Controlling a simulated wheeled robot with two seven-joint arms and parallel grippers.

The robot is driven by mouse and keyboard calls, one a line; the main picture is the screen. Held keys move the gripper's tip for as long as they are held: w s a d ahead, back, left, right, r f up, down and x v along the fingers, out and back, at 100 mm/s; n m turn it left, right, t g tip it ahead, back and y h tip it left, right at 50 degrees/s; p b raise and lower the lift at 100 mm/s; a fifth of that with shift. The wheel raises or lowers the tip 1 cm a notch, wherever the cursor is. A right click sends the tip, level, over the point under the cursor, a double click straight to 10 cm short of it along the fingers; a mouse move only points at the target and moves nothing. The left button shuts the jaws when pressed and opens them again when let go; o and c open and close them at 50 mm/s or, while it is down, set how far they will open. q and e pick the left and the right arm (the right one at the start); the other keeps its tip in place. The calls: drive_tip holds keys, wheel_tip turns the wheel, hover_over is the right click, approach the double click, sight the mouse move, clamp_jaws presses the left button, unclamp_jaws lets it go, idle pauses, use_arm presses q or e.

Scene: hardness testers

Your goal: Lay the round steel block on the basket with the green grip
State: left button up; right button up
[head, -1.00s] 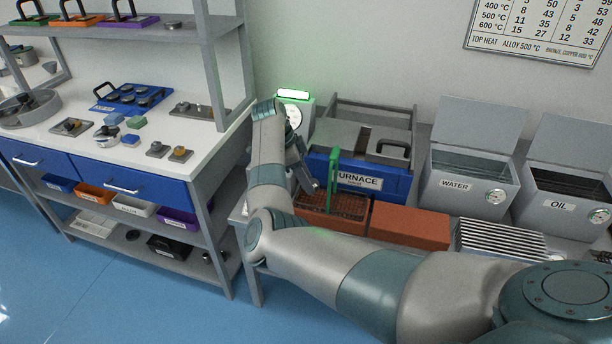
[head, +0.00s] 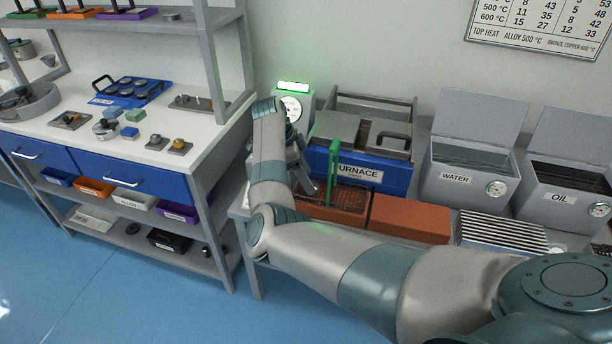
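The basket with the green grip (head: 350,202) is a dark brown mesh tray with an upright green handle (head: 333,165). It stands in front of the furnace. My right arm reaches across the picture, and its gripper (head: 308,178) is at the basket's left end, close to the green handle. The arm's wrist partly covers it, so I cannot tell whether its fingers are apart or hold anything. I cannot make out the round steel block for certain; small round pieces on plates (head: 156,143) lie on the white bench. My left gripper is not in view.
The blue furnace (head: 392,180) is behind the basket, with a red-brown brick block (head: 410,218) to the basket's right. Grey WATER (head: 455,188) and OIL (head: 560,205) tanks stand farther right. A ribbed rack (head: 500,236) is in front. The shelved bench (head: 95,145) is on the left.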

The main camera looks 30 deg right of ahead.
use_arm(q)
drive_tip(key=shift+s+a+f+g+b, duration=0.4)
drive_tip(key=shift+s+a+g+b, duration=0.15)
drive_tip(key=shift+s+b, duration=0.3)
use_arm(e)
drive_tip(key=v, duration=1.7)
drive_tip(key=shift+a+r, duration=0.15)
drive_tip(key=shift+w, duration=0.1)
